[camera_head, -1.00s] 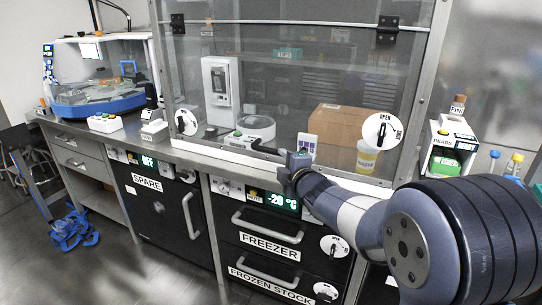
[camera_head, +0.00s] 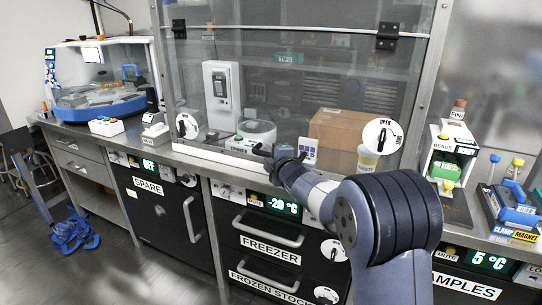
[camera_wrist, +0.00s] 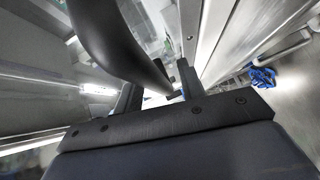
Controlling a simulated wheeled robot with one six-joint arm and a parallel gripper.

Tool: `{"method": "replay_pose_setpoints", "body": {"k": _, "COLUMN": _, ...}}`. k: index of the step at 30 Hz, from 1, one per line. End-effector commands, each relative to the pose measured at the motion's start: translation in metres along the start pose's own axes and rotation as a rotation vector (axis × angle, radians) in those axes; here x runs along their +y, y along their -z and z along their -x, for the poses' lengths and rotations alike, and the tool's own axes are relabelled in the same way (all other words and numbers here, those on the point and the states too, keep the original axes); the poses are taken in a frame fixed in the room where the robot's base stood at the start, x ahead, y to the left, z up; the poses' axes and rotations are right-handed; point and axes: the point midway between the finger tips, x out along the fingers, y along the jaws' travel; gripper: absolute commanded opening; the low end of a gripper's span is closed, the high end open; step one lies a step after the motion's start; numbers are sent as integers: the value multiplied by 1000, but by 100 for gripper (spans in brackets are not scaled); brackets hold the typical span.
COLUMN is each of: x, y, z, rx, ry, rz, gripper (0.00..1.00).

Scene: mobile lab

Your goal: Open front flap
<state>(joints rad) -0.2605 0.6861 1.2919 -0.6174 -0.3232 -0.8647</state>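The front flap (camera_head: 290,95) is a large clear pane hinged along its top edge. It hangs down with its lower edge near the bench. A round white knob plate (camera_head: 187,126) is at its lower left, and another marked OPEN (camera_head: 382,136) is at its lower right. My gripper (camera_head: 268,155) is at the flap's lower edge, near the middle. In the wrist view, its two dark fingers (camera_wrist: 160,78) stand apart. A dark curved bar (camera_wrist: 110,45), apparently the flap's handle, runs down between them; contact is unclear. In the head view my gripper hides most of the handle.
Behind the pane stand a cardboard box (camera_head: 340,128), a white device (camera_head: 221,92) and a yellow-labelled jar (camera_head: 367,158). Below are the freezer drawers (camera_head: 268,235) and the spare cabinet (camera_head: 155,205). A bead box (camera_head: 450,155) and blue rack (camera_head: 515,205) stand to the right.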

Motion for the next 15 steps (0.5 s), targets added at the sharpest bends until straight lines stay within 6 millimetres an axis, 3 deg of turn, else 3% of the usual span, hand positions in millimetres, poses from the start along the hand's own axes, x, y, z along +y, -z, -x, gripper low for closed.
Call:
{"method": "replay_pose_setpoints", "body": {"k": 3, "x": 0, "y": 0, "z": 0, "rx": 0, "ry": 0, "rz": 0, "gripper": 38}}
{"method": "replay_pose_setpoints", "body": {"k": 15, "x": 0, "y": 0, "z": 0, "rx": 0, "ry": 0, "rz": 0, "gripper": 5}}
